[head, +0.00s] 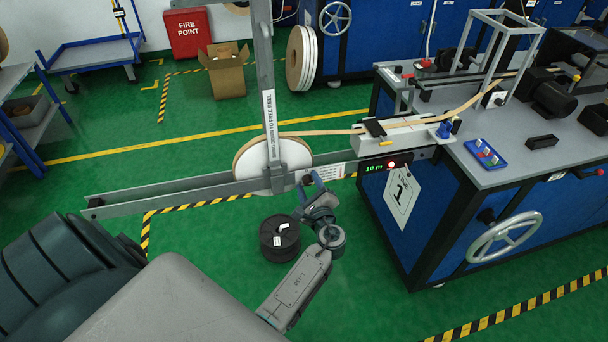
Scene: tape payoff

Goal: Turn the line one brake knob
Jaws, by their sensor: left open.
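My left gripper (309,184) is open just below the grey rail, right of the tape reel. A small dark knob-like part (307,179) shows at its fingertips; I cannot tell whether they touch it or whether it is the brake knob. The white tape reel (291,157) stands at the rail (150,195), behind an upright grey arm (270,110) with a printed label. Tan tape runs from the reel to the line one bench (468,180), which has a "1" card (402,193). My right gripper is not in view.
A black spool (279,240) stands on the green floor below the gripper. A blue knob (444,130), a lit green display (373,168) and a handwheel (505,238) are on the bench. The rail's left end juts over open floor.

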